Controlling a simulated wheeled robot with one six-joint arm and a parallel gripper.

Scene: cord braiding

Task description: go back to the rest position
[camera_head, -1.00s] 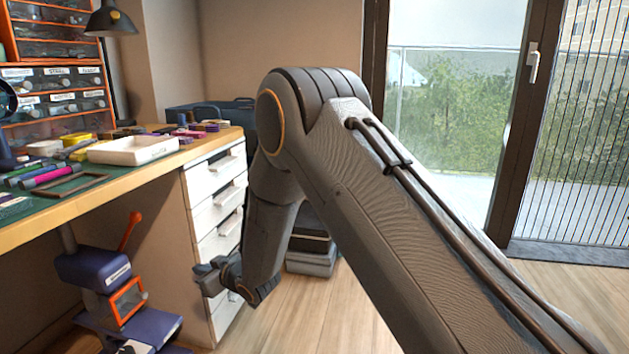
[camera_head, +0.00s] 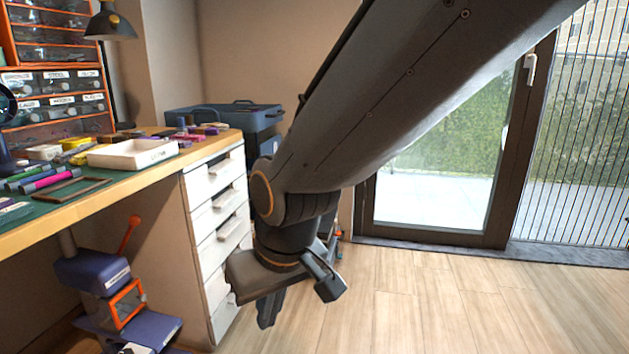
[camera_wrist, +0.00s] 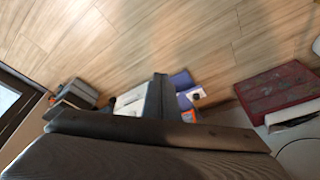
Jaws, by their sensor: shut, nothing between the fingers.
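My gripper (camera_head: 270,308) hangs low in the head view, in front of the drawer unit and above the wooden floor, with my arm coming down from the upper right. In the wrist view my gripper (camera_wrist: 160,92) shows as two dark fingers pressed together, with nothing between them. The fingers look clear of the white drawers (camera_head: 222,215); the exact gap to them cannot be told.
The workbench (camera_head: 105,203) at left carries a white tray (camera_head: 132,154) and several tools. A purple-and-orange stand (camera_head: 95,272) sits below it. A blue toolbox (camera_head: 225,115) stands behind. Wooden floor (camera_head: 450,310) is free at right, before the glass door (camera_head: 440,190).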

